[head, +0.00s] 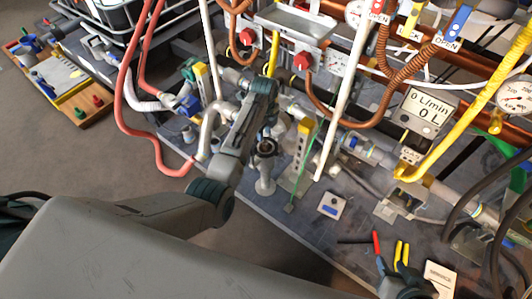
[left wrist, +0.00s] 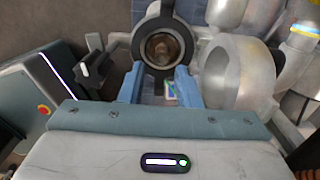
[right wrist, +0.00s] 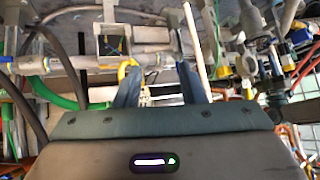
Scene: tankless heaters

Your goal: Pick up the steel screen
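I cannot pick out the steel screen with certainty. A dark round ring, the mouth of a fitting (left wrist: 165,45), lies straight ahead in the left wrist view, with a brownish inside; I cannot tell whether the screen sits in it. An upright fitting with a dark round opening (head: 265,148) stands beside my left arm in the head view. My left gripper (left wrist: 158,78) is open, its two fingers apart just below the ring, with nothing held.
A large grey pipe elbow (left wrist: 238,75) is close to the right of my left fingers. A small box (head: 332,205) and red- and yellow-handled tools (head: 401,252) lie on the bench. White poles (head: 345,90), hoses and gauges crowd the back. A tool board (head: 62,78) lies at left.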

